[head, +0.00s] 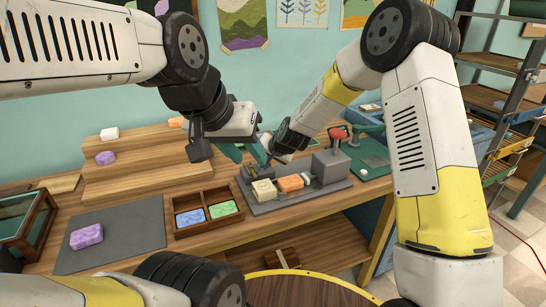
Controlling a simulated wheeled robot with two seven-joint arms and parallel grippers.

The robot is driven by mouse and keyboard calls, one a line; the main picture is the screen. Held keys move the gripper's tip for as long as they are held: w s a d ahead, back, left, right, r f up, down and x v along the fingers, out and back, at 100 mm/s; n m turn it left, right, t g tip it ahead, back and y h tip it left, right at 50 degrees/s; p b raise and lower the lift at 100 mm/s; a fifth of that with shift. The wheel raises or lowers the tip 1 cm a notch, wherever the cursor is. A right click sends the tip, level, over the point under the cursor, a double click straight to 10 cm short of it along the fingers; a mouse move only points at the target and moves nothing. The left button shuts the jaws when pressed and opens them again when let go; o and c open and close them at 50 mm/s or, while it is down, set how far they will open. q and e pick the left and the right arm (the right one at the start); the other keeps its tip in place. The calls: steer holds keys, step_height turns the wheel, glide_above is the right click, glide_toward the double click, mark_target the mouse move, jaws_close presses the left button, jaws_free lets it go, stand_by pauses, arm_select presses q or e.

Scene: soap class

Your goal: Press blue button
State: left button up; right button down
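I cannot make out a blue button in the head view; the area around my grippers is partly covered by them. A press-like grey machine (331,166) with a red knob (338,133) stands on a grey base plate (308,199) on the wooden bench. A cream soap bar (264,191) and an orange bar (290,184) lie on that plate.
A wooden tray (207,199) holds a blue bar (190,217) and a green bar (223,209). A purple bar (87,236) lies on a grey mat (130,226). A wooden step shelf (140,178) stands behind. A glass-sided case (28,222) is at left, a green mat (371,160) at right.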

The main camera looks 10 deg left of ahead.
steer(key=shift+f, duration=0.15)
stand_by(0.3)
steer(key=shift+f, duration=0.3)
steer(key=shift+r, duration=0.55)
steer(key=shift+r, duration=2.9)
